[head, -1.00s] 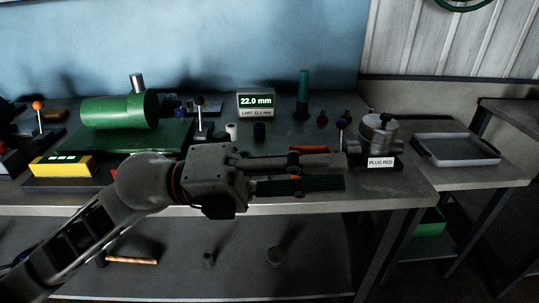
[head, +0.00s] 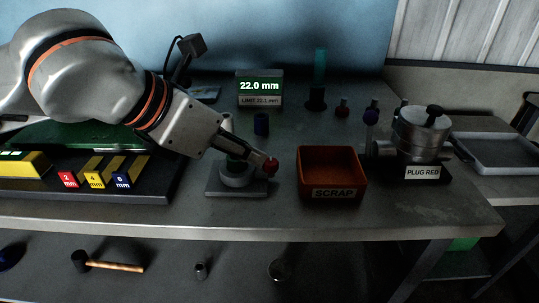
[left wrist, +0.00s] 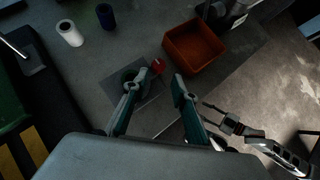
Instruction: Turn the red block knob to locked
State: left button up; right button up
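The red knob (head: 271,165) is a small red ball beside a round grey fixture on a square grey base plate (head: 222,191), left of the scrap bin. It also shows in the left wrist view (left wrist: 157,66), just beyond and between my fingertips. My left gripper (head: 255,157) reaches down from the upper left over the fixture. Its two teal-backed fingers are apart in the left wrist view (left wrist: 161,76), with nothing held between them. Whether a finger touches the knob or fixture is unclear. The fingers partly hide the fixture. My right gripper (left wrist: 228,121) shows dark at the right of the left wrist view.
An orange scrap bin (head: 333,194) stands close right of the knob. Beyond it is a metal pot (head: 422,130) labelled PLUG RED. A display (head: 259,87) reads 22.0 mm. White (left wrist: 69,33) and dark blue (left wrist: 105,16) cylinders stand behind the fixture. Colored blocks (head: 96,174) are at left.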

aim_at(271, 161)
pick_arm(q)
jog(key=shift+w+f, duration=0.1)
jog(key=shift+w, duration=0.15)
jog(key=b+x, duration=0.1)
jog(key=x, duration=0.5)
jog(key=shift+w+d+f+b, duration=0.3)
jog(key=shift+d+f, duration=0.05)
jog(key=shift+f, duration=0.05)
grip_shut()
